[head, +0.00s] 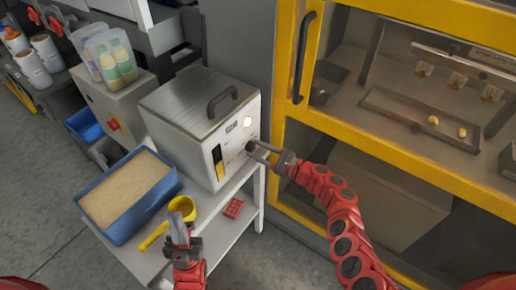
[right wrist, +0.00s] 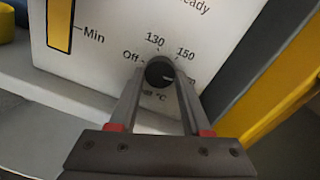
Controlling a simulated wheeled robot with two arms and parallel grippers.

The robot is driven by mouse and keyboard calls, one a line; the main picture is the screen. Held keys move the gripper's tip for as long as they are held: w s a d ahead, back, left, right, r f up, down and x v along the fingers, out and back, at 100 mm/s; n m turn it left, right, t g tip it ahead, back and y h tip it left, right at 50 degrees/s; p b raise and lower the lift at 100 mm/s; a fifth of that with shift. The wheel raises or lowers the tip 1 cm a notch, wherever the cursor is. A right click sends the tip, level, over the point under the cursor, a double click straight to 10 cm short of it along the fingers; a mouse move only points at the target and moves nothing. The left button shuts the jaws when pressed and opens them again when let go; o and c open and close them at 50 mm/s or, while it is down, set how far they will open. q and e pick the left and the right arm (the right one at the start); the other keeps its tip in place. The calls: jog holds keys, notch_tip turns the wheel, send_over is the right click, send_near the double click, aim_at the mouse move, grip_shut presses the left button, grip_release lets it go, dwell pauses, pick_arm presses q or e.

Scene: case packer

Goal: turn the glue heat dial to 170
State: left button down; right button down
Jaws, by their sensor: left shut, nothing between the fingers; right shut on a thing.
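The glue heat dial (right wrist: 160,74) is a small dark knob on the front of the white glue unit (head: 232,145). Around it the right wrist view shows the marks Off, 130 and 150; a mark at lower right is partly hidden by a finger, only its end showing. A pale line on the knob seems to point right. My right gripper (right wrist: 160,82) is shut on the dial, one finger on each side; it also shows in the head view (head: 252,150). My left gripper (head: 180,228) is shut and empty, above the low table beside the yellow scoop.
A yellow-framed machine door (head: 300,118) stands close on the right. A handle (head: 222,101) tops the unit.

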jog(key=shift+m, duration=0.6)
jog(key=shift+f, duration=0.1)
jog(key=shift+c, duration=1.8)
grip_release()
jog(key=shift+s+d+p, duration=0.15)
jog(key=shift+d+p, duration=0.15)
jog(key=shift+p, duration=0.1)
jog(key=p+v, duration=0.1)
jog(key=v, duration=1.5)
jog(key=shift+s+d, duration=0.25)
jog(key=shift+d, duration=0.05)
jog(key=shift+s+f, duration=0.1)
